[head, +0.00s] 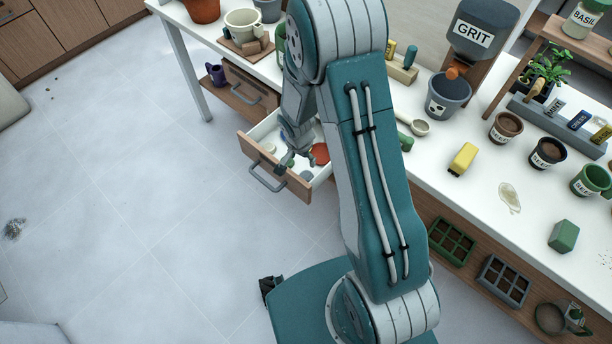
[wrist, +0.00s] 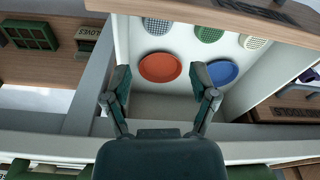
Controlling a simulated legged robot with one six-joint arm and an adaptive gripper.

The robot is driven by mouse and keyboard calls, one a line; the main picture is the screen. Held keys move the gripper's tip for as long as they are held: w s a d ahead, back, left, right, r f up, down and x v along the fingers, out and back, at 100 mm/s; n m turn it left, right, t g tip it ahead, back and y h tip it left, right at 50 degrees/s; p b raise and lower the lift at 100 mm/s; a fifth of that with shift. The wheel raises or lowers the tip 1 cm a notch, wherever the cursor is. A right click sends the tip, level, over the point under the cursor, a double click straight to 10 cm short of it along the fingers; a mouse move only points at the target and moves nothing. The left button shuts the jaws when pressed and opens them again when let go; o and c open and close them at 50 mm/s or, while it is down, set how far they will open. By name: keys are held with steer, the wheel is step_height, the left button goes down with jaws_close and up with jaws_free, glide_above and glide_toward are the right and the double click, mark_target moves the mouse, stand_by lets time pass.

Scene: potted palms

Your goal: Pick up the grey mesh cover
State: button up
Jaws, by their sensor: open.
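In the wrist view, a pale grey mesh disc (wrist: 157,25) lies in the open drawer near its wooden front panel. A plain red disc (wrist: 160,68) and a blue disc (wrist: 222,73) lie closer to my gripper (wrist: 160,84). My gripper is open and empty, with its fingers spread over the drawer. The head view also shows my gripper (head: 291,158) at the drawer.
The open drawer (head: 276,181) juts out under the white bench (head: 480,190). Its walls and front panel surround the discs. Pots, a yellow block (head: 462,159) and a grit dispenser (head: 474,30) stand on the bench. The floor (head: 130,190) at left is mostly clear.

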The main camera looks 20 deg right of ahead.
glide_above(306, 175)
steer(key=a, duration=0.1)
steer(key=f, duration=0.6)
steer(key=shift+s, duration=0.4)
steer(key=shift+w+d+f, duration=0.1)
steer(key=shift+d+f, duration=0.05)
steer(key=shift+f, duration=0.75)
steer(key=shift+w+d+f, duration=0.15)
steer(key=shift+d+f, duration=0.05)
steer(key=shift+f, duration=0.75)
steer(key=shift+w+d+f, duration=0.1)
steer(key=shift+d+f, duration=0.05)
steer(key=shift+f, duration=0.75)
steer(key=c, duration=0.5)
